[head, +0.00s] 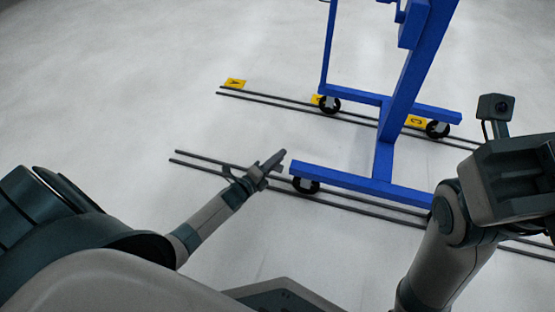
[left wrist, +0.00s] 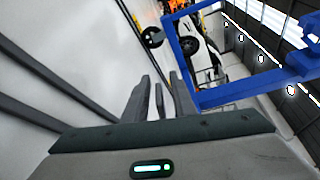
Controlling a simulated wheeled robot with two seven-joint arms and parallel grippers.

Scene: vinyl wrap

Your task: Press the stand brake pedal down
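The blue stand (head: 384,150) stands on small dark caster wheels; its base bars and upright show in the head view. Part of its blue frame (left wrist: 185,50) also shows in the left wrist view. A near-side caster (head: 305,185) is under the near base bar. I cannot make out a separate brake pedal. My left gripper (head: 272,163) is just left of this caster, apart from the stand. In the left wrist view, its fingers (left wrist: 160,95) have a narrow gap with nothing held. My right arm's dark end (head: 505,180) is at the right; its fingers are not distinguishable.
Dark parallel rails (head: 205,163) run along the pale floor near the stand, with another pair behind. A white vehicle (left wrist: 197,55) shows in the left wrist view's background.

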